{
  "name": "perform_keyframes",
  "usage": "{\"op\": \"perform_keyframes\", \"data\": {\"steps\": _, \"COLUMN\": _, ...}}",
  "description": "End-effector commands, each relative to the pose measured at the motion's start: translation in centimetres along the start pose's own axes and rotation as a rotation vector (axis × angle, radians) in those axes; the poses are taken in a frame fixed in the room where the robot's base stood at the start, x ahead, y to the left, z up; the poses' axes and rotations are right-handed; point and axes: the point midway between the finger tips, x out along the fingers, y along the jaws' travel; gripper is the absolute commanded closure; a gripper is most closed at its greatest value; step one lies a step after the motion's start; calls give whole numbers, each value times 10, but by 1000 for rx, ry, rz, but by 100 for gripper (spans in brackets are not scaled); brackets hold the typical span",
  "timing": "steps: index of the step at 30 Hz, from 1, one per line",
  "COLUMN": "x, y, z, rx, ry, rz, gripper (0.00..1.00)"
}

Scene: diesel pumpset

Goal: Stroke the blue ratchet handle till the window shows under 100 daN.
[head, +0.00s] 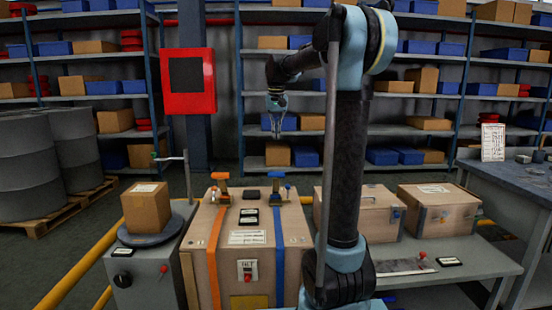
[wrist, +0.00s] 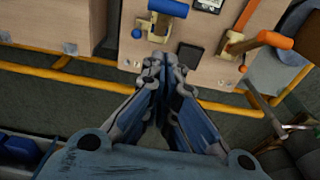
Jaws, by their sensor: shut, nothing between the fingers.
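A wooden crate (head: 292,222) carries an orange strap and a blue strap (head: 279,264). The blue ratchet handle (head: 277,174) stands on the crate's top at the right. It also shows at the top of the wrist view (wrist: 168,8), on a metal ratchet body with a blue knob. A small dark window with a pale label (head: 249,216) sits between the straps; its figures are too small to read. My gripper (head: 277,130) is shut and empty, raised above and apart from the crate. In the wrist view its fingertips (wrist: 166,62) lie just below the blue handle in the picture.
An orange-handled ratchet (head: 220,177) stands left of the blue one. A black block (head: 251,195) lies between them. A carton (head: 147,206) stands on a round plate at the left. Another wooden case (head: 368,212) stands right of my arm. Yellow rails (wrist: 240,108) run near the crate.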

Motion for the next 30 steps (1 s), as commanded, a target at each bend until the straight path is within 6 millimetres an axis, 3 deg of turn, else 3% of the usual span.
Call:
{"op": "perform_keyframes", "data": {"steps": 5, "x": 17, "y": 0, "z": 0, "rx": 0, "ry": 0, "rz": 0, "gripper": 100}}
{"op": "perform_keyframes", "data": {"steps": 19, "x": 98, "y": 0, "z": 0, "rx": 0, "ry": 0, "rz": 0, "gripper": 100}}
{"op": "perform_keyframes", "data": {"steps": 30, "x": 125, "y": 0, "z": 27, "rx": 0, "ry": 0, "rz": 0, "gripper": 100}}
